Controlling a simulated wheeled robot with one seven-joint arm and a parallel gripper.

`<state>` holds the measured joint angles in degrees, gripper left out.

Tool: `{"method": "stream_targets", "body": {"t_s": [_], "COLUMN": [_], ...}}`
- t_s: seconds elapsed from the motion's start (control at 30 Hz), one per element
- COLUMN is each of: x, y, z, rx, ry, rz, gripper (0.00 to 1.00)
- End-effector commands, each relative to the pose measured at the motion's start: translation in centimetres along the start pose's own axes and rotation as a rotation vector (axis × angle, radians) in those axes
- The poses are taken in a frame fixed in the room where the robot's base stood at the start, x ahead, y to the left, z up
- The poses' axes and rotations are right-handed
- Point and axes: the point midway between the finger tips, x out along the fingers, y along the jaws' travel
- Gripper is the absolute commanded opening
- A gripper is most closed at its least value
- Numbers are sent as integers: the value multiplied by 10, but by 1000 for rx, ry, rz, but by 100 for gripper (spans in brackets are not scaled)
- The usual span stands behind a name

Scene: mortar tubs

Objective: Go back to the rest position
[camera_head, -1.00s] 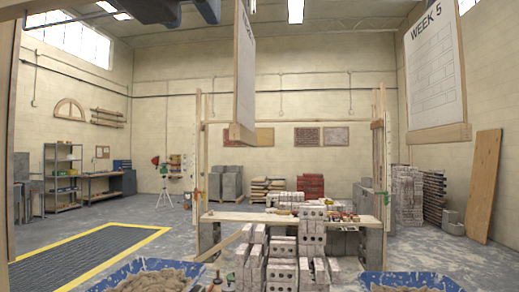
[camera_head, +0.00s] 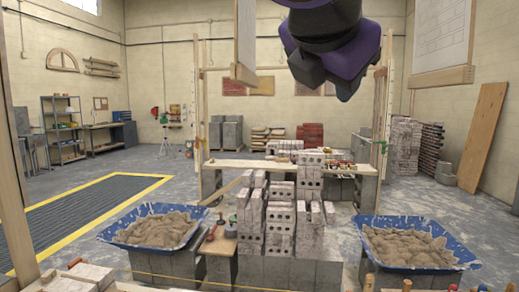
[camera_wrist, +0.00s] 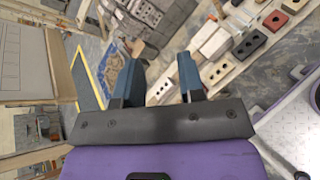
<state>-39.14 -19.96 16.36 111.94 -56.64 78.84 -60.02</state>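My gripper (camera_wrist: 158,84) shows in the wrist view with its two blue-grey fingers set wide apart and nothing between them. In the head view my purple and dark wrist hangs at the top right of centre, high in front of the stacked bricks; the fingertips cannot be made out there. Two blue mortar tubs stand below, the left tub (camera_head: 180,244) and the right tub (camera_head: 468,264), each heaped with sandy mortar. The gripper touches neither tub.
Stacked whitish bricks (camera_head: 280,235) stand between the tubs. A wooden plank bench (camera_head: 235,163) is behind them. A yellow-edged dark mat (camera_head: 70,215) lies at left. Hanging boards (camera_head: 245,40) are near my arm. Tool handles (camera_head: 405,285) stick up at the lower right.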

Motion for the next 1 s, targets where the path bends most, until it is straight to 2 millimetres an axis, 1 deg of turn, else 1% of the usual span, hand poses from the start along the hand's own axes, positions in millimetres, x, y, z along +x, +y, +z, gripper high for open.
{"method": "stream_targets", "body": {"t_s": [0.03,0.07,0.1,0.17,0.2,0.27,0.3,0.37,0.4,0.47,0.5,0.6,0.7,0.73,0.83,1.0], "x": [21,32,45,62,71,83,90,98,102,107,110,113,115,115,116,116], "y": [-26,-40,-59,-88,-107,-135,-154,-180,-197,-220,-234,-261,-278,-281,-288,-290], "z": [6,6,7,6,5,3,1,-4,-8,-14,-18,-28,-36,-38,-42,-43], "rx": [116,189,289,449,559,732,851,1037,1164,1356,1480,1758,1967,2013,2114,2151], "ry": [29,50,75,108,127,148,159,171,176,177,176,167,156,154,148,146], "rz": [-70,-110,-160,-238,-289,-365,-415,-489,-536,-603,-644,-729,-786,-797,-825,-833], "gripper": [36,36,36,36,36,36,36,36,36,36,36,36,36,36,36,36]}}
